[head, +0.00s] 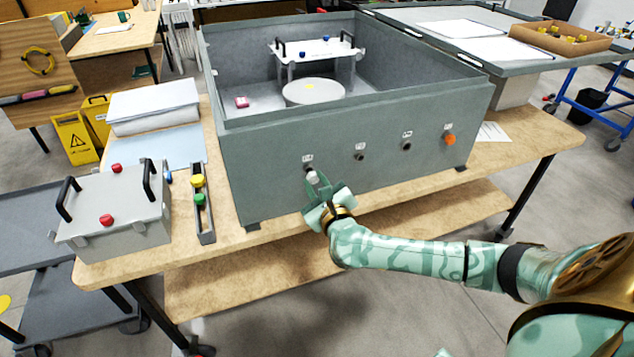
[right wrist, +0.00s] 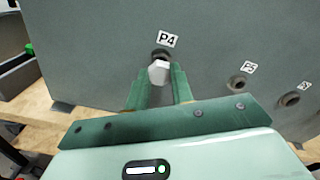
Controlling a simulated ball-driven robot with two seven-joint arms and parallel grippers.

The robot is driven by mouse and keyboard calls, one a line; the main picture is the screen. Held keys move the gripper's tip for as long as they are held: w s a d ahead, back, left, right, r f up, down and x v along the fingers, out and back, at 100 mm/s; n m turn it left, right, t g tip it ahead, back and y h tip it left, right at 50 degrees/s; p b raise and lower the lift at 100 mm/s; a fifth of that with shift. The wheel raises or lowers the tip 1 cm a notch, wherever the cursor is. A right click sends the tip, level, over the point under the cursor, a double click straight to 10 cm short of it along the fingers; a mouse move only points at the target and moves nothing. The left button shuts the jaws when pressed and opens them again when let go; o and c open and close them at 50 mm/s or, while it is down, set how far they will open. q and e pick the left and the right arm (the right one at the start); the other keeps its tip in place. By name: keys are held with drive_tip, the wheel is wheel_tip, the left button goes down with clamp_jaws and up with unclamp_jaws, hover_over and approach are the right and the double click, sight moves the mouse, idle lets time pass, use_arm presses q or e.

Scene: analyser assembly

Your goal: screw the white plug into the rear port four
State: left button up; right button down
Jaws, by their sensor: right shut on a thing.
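The white plug (right wrist: 158,72) is between the fingers of my right gripper (right wrist: 160,82), just in front of the port labelled P4 (right wrist: 160,53) on the grey analyser box (head: 350,160). In the head view the white plug (head: 312,177) shows at the leftmost port, with my right gripper (head: 318,187) shut on it. The plug covers the lower part of the port; I cannot tell how far it sits in. My left gripper is not in view.
Two open ports (head: 360,155) (head: 407,146) and an orange plug (head: 450,140) line the same wall to the right. A narrow tray (head: 208,226) with yellow and green plugs and a grey case (head: 120,240) stand left on the table.

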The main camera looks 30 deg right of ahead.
drive_tip(key=shift+r+p, duration=0.1)
drive_tip(key=shift+p, duration=0.3)
idle(0.8)
drive_tip(key=shift+w+d, duration=0.2)
drive_tip(key=shift+w, duration=0.45)
idle(0.9)
